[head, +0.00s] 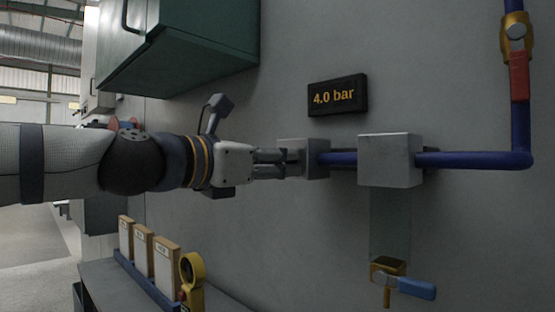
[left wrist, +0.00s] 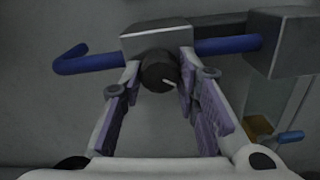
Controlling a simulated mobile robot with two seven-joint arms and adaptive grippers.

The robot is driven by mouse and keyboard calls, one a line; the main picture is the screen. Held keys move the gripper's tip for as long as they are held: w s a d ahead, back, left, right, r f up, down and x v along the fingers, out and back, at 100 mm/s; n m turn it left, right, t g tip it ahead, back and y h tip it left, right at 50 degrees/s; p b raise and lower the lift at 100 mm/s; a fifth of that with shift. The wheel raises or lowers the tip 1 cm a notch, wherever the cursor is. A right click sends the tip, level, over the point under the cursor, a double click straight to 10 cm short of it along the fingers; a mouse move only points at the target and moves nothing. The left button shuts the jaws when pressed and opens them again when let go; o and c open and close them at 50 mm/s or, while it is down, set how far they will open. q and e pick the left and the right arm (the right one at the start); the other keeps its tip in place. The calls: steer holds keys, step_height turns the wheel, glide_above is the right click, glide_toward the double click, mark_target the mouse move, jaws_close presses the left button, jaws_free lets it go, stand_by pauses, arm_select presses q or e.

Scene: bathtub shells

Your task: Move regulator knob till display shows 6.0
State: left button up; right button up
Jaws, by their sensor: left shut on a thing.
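The display (head: 337,95) on the wall reads 4.0 bar in orange digits. The regulator is a grey block (head: 315,160) on the blue pipe, below and left of the display. Its round dark knob (left wrist: 158,70) faces me in the left wrist view, with a white pointer mark towards the lower right. My left gripper (head: 284,164) reaches in from the left and is shut on the knob, one finger on each side in the left wrist view (left wrist: 160,95). The fingers hide the knob in the head view. My right gripper is not in view.
A larger grey block (head: 390,155) sits right of the regulator, above a clear bowl (head: 389,222) and a blue-handled drain valve (head: 415,287). A red-handled valve (head: 519,75) is at upper right. A green cabinet (head: 190,45) hangs above my arm; binders (head: 166,258) stand below.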

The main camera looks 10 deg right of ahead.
arm_select(q)
steer(key=shift+m+p, duration=0.6)
steer(key=shift+m, duration=2.8)
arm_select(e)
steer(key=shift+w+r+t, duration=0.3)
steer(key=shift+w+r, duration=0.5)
arm_select(q)
steer(key=shift+m, duration=0.3)
steer(key=o, duration=1.2)
steer(key=shift+c, duration=0.2)
steer(key=v, duration=1.2)
